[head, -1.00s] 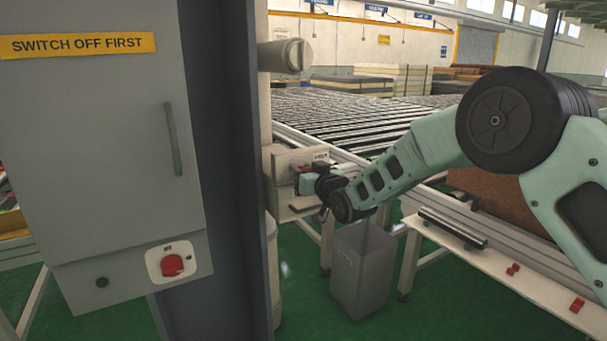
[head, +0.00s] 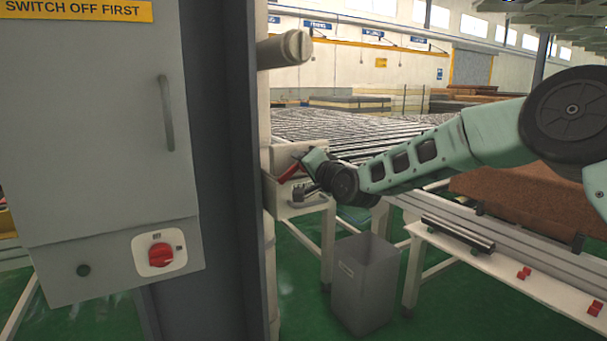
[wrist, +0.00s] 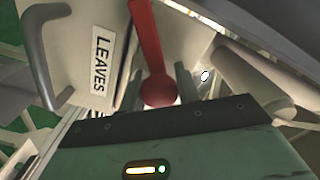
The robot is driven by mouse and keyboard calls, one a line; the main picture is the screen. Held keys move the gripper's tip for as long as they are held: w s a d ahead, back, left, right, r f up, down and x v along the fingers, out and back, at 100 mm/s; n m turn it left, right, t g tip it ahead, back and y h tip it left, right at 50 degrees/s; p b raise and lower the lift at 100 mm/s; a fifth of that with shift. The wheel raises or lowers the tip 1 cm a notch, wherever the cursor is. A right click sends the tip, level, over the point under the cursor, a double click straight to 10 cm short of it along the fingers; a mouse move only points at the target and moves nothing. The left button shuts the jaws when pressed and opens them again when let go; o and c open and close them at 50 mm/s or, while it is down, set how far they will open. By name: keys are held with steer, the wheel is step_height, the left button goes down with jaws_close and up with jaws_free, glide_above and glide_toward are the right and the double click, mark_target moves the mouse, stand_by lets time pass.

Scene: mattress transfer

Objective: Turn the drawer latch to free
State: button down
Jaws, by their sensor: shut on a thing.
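The red drawer latch (head: 289,172) is on the front of a pale drawer box beside the roller bed and slants up to the right in the head view. In the wrist view the latch (wrist: 146,35) is a red bar with a round knob at its near end. My gripper (wrist: 158,88) is shut on that knob, one finger on each side. In the head view my gripper (head: 305,160) is at the latch's upper right end, partly hidden by my wrist. The drawer front (wrist: 85,25) carries a label reading LEAVES and a grey handle (wrist: 38,55).
A grey cabinet (head: 95,130) with a red rotary switch (head: 161,255) and a dark post (head: 225,170) stand close on the left. A grey bin (head: 362,285) stands on the floor below my forearm. A white shelf (head: 500,280) runs along the right.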

steer(key=m+b, duration=0.1)
steer(key=m, duration=0.1)
steer(key=m+b, duration=0.1)
steer(key=shift+d+f+m+b, duration=0.1)
steer(key=shift+f+m+b, duration=0.2)
steer(key=shift+m, duration=0.1)
steer(key=shift+r+m+b, duration=0.1)
steer(key=shift+m+b, duration=1)
steer(key=shift+m, duration=0.4)
steer(key=c, duration=1)
jaws_free()
steer(key=shift+c, duration=0.2)
steer(key=b+v, duration=0.1)
steer(key=v, duration=1.6)
steer(key=shift+s+d, duration=0.15)
